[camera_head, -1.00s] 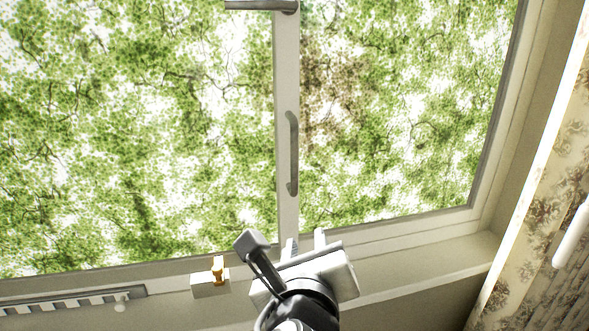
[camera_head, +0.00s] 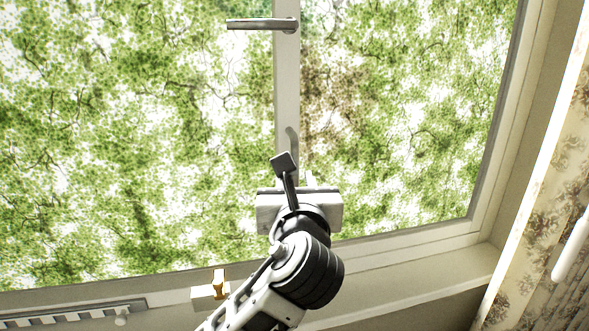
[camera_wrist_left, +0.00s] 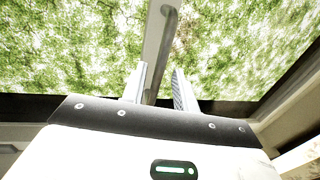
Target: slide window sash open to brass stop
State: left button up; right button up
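The window sash has a pale upright stile (camera_head: 287,85) between two panes. A grey vertical pull handle (camera_head: 291,138) is on the stile; my gripper hides its lower part in the head view. The brass stop (camera_head: 219,280) sits on a small white block on the sill, left of the stile. My left gripper (camera_head: 294,183) is in front of the handle's lower part. In the left wrist view its fingers (camera_wrist_left: 158,75) are apart, with the handle (camera_wrist_left: 168,40) running down between them. I cannot tell whether they touch it. My right gripper is out of view.
A lever handle (camera_head: 262,24) is higher on the stile. A slotted vent strip (camera_head: 75,313) lies at lower left. The sill (camera_head: 410,288) is clear at right, beside a floral curtain (camera_head: 545,230). Trees show outside.

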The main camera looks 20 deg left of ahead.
pick_arm(q)
jog(key=shift+x, duration=2)
